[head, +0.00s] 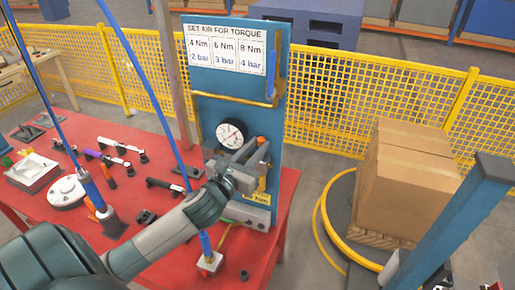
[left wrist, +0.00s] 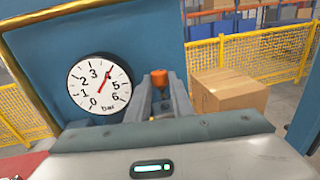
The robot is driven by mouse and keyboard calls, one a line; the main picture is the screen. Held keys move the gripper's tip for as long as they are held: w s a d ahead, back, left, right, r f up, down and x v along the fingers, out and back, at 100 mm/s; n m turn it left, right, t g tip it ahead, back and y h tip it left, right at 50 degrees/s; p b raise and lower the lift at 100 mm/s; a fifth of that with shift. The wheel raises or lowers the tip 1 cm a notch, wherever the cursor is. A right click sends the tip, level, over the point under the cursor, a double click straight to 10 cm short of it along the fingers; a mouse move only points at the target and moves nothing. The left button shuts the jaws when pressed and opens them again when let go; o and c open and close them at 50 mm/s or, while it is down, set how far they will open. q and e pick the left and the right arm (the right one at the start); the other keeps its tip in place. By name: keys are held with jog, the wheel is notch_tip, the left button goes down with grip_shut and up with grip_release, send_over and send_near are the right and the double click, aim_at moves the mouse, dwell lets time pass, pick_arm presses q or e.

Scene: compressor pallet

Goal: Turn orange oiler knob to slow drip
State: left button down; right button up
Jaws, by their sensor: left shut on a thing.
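The orange oiler knob (left wrist: 159,77) shows in the left wrist view between the tips of my left gripper's fingers (left wrist: 161,92). In the head view a bit of the orange knob (head: 261,140) shows at the fingertips, mostly hidden. My left gripper (head: 252,153) is shut on the knob in front of the blue panel (head: 206,110). A round white pressure gauge (head: 230,134) sits left of the knob; in the left wrist view its red needle points between 3 and 5. The oiler's body and any drip are hidden. My right gripper is not in view.
A red table (head: 150,240) holds several tools and fixtures, with blue hoses hanging above. A sign (head: 238,48) tops the panel, over a brass pipe (head: 235,98). Cardboard boxes (head: 405,180) stand at right beside a blue post (head: 465,215). Yellow fencing (head: 375,90) runs behind.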

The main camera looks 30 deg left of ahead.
pick_arm(q)
jog(key=shift+a+m+h, duration=0.15)
jog(key=shift+m+h, duration=0.15)
jog(key=shift+h, duration=0.2)
jog(key=c, duration=1.6)
grip_release()
jog(key=shift+n+y, duration=0.4)
jog(key=shift+y, duration=0.2)
jog(key=shift+w+d+n+g+y, duration=0.1)
jog(key=shift+d+n+g+y, duration=0.25)
jog(key=shift+n+y, duration=0.75)
jog(key=shift+w+d+n+g+y, duration=0.1)
jog(key=shift+d+n+g+y, duration=0.15)
jog(key=shift+n+y, duration=0.5)
jog(key=shift+d+n+g+y, duration=0.1)
jog(key=shift+n+g+y, duration=0.2)
jog(key=shift+y, duration=0.85)
jog(key=shift+n+g+y, duration=0.45)
jog(key=shift+g+y, duration=0.05)
jog(key=shift+y, duration=0.4)
